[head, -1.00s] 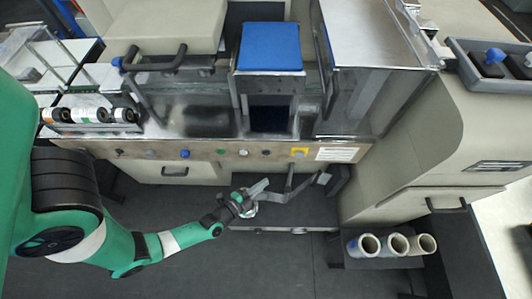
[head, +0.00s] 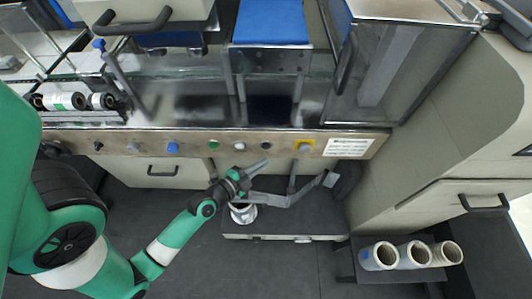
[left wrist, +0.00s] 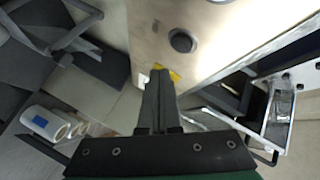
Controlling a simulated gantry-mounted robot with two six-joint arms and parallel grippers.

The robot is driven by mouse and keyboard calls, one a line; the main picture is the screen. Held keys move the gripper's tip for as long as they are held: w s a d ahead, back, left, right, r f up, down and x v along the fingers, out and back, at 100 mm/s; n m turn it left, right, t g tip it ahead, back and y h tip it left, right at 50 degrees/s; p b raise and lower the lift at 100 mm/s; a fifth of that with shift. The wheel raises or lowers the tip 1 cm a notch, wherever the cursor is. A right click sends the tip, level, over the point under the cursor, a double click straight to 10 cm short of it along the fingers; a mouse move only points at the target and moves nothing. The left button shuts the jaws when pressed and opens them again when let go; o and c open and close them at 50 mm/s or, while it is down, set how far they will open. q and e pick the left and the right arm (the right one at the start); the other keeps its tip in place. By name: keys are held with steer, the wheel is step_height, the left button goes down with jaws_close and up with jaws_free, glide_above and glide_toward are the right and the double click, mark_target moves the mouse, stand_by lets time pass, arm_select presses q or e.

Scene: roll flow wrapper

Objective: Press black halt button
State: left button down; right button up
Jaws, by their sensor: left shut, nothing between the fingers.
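The black halt button (head: 266,146) is a small round dark button on the front panel, between a pale button and the yellow-backed one. In the left wrist view a dark round button (left wrist: 183,41) stands out from the panel above the fingertips. My left gripper (head: 266,162) is shut and empty, its fingertips just below the black button in the head view. In the left wrist view the gripper (left wrist: 158,74) points toward the panel, apart from the dark button, and partly covers a yellow plate. My right gripper is not in view.
The front panel (head: 60,140) also carries blue (head: 172,147), green (head: 213,144) and yellow-backed (head: 305,146) buttons. A grey bracket (head: 290,198) juts out below the panel. Several rolls (head: 380,256) stand at lower right. Open floor lies in front.

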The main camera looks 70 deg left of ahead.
mark_target(266, 146)
arm_select(q)
steer(key=shift+w+a+b, duration=0.25)
steer(key=shift+a+b, duration=0.15)
steer(key=shift+a, duration=0.2)
steer(key=shift+w+a+b, duration=0.2)
steer(key=shift+a+b, duration=0.15)
steer(key=shift+a, duration=0.25)
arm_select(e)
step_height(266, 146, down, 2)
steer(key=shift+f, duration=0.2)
arm_select(q)
steer(key=shift+a, duration=0.1)
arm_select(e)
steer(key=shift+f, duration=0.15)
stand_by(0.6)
arm_select(q)
steer(key=shift+w+a+b, duration=0.15)
steer(key=shift+a+b, duration=0.2)
steer(key=shift+b, duration=0.05)
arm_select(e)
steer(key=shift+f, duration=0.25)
